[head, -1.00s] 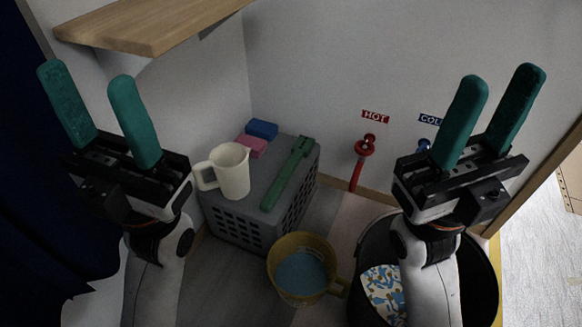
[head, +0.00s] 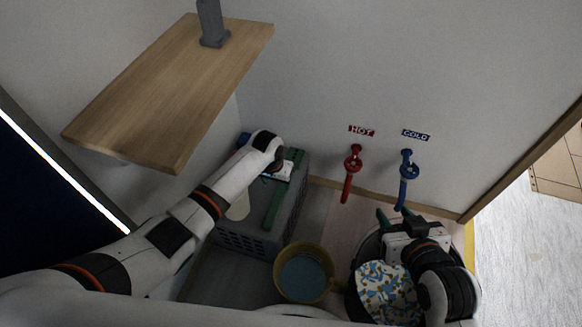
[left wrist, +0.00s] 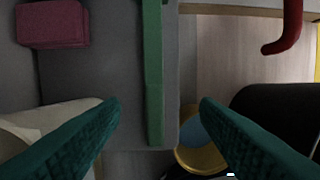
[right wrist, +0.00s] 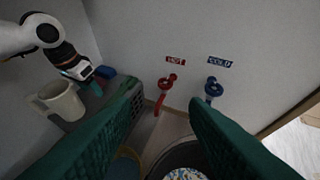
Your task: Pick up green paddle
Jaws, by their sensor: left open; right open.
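The green paddle (head: 274,206) lies flat on top of a grey crate (head: 252,241). In the left wrist view the paddle (left wrist: 153,75) runs top to bottom between the open teal fingers of my left gripper (left wrist: 160,103), nearer the left finger. The gripper is over the crate; the gap to the paddle cannot be judged. In the head view my left arm hides part of the crate top. My right gripper (right wrist: 165,103) is open and empty, above the black bucket (right wrist: 185,152), away from the paddle.
A white jug (right wrist: 62,103) stands on the crate beside the paddle, with a pink block (left wrist: 52,24) and a blue block (right wrist: 106,72). A yellow pot (head: 303,258) stands on the floor. Red (head: 347,186) and blue (head: 403,188) taps project from the wall. A wooden shelf (head: 165,85) overhangs at left.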

